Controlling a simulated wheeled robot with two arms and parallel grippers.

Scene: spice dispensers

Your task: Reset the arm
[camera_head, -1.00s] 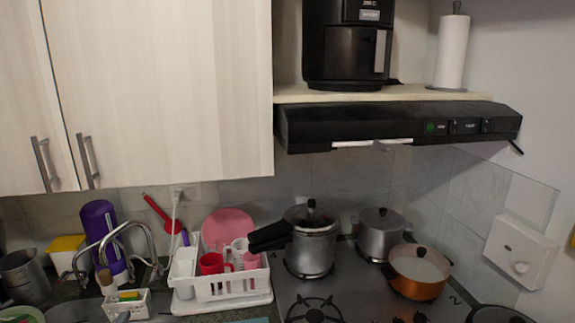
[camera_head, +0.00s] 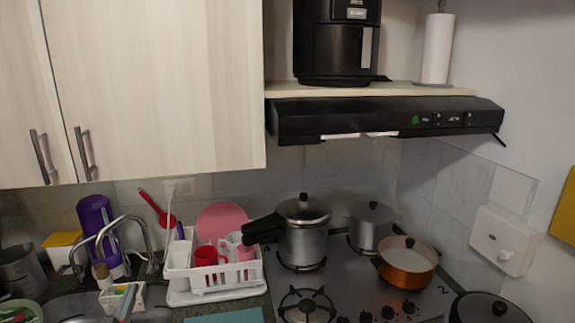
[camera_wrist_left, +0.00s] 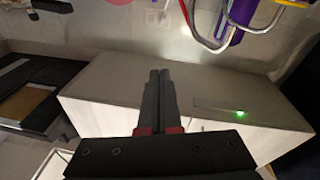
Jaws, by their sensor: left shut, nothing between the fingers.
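My left gripper (camera_wrist_left: 159,75) shows in the left wrist view with its two dark fingers pressed together and nothing between them. It points up the picture, in front of a pale cabinet-like surface (camera_wrist_left: 215,85), and seems to touch nothing. In the head view I cannot make out either gripper clearly. My right gripper is in neither view.
A white dish rack (camera_head: 215,286), a faucet (camera_head: 150,245) and a purple bottle (camera_head: 92,215) stand along the counter. A pressure cooker (camera_head: 303,240) and a copper pot (camera_head: 407,265) are on the stove. A black hood (camera_head: 385,118) and wooden cabinets (camera_head: 165,90) hang above.

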